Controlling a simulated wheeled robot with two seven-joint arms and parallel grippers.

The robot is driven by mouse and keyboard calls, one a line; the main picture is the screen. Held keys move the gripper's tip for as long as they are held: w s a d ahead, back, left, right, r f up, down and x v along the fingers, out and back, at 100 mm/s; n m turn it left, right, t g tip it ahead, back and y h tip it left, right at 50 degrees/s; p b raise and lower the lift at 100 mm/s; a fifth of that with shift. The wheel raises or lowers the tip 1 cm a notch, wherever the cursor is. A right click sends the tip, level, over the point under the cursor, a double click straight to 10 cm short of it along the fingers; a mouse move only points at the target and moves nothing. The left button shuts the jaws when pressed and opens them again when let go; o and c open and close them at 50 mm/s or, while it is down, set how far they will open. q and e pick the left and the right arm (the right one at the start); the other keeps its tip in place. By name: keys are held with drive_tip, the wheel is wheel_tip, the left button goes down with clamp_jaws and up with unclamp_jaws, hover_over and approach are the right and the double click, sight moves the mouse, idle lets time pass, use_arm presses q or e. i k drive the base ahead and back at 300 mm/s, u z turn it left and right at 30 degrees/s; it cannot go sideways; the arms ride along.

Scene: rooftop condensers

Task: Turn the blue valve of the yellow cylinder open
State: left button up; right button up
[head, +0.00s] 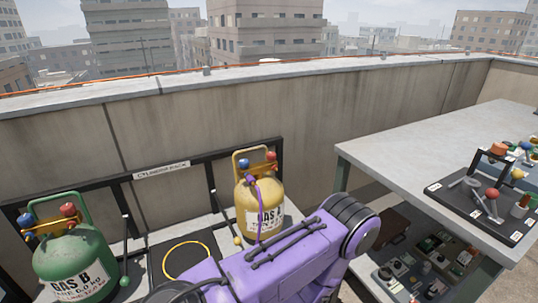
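The yellow cylinder (244,217), labelled as gas A, stands upright in the middle of the head view. Its blue valve (244,163) is on the top left, under the yellow guard frame (236,156). A red valve (271,157) is on the top right. A thin purple strip (258,200) runs down the cylinder's front from near the valves. A large purple body with black parts, which looks like one of my arm links, covers the area in front of the cylinder's foot. No gripper fingers can be made out. How far the blue valve is turned cannot be told.
A green cylinder (75,268) stands at the lower left, with its own blue and red valves. A black rack rail (110,180) runs behind both cylinders along the concrete wall (180,130). A grey table (430,155) with a black tool tray (440,190) stands at right, above shelved parts.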

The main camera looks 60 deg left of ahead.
sight(244, 163)
drive_tip(key=k, duration=0.25)
drive_tip(key=u, duration=1)
